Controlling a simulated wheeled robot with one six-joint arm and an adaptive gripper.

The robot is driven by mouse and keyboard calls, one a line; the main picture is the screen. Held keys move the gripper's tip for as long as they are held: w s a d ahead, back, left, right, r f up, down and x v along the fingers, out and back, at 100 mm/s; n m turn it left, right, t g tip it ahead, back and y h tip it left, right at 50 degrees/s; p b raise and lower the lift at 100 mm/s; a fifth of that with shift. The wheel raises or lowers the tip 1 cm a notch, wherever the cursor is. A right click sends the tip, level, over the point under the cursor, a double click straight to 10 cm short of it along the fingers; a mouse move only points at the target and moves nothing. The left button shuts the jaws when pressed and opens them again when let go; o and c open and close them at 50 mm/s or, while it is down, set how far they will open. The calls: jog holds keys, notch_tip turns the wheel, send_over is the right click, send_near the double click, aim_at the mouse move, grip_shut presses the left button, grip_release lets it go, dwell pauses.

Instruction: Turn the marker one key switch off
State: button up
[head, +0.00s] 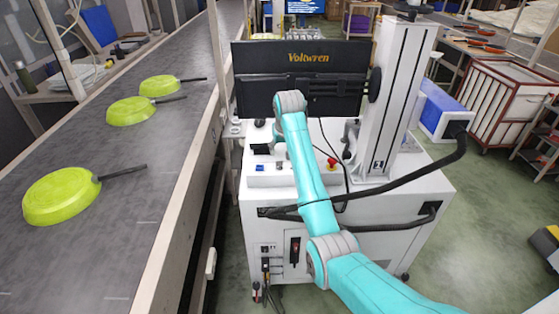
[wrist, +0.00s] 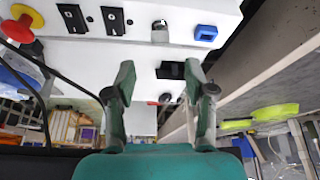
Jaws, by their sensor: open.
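In the wrist view, a small dark key switch (wrist: 160,27) sits on the white control panel (wrist: 140,54). Its exact turn position is too small to tell. My gripper (wrist: 160,82) is open and empty, its two green fingers apart below the switch in the picture and not touching it.
A blue button (wrist: 206,33), two black rocker switches (wrist: 92,19) and a red-and-yellow emergency stop (wrist: 20,24) flank the switch. A monitor (head: 300,97) stands behind the panel. The conveyor (head: 120,170) at left carries green pans (head: 62,195). A black cable (head: 400,183) crosses the machine.

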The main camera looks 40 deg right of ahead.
aim_at(279, 164)
jog(key=x, duration=0.7)
jog(key=shift+w+f, duration=0.15)
jog(key=shift+f, duration=0.2)
grip_shut()
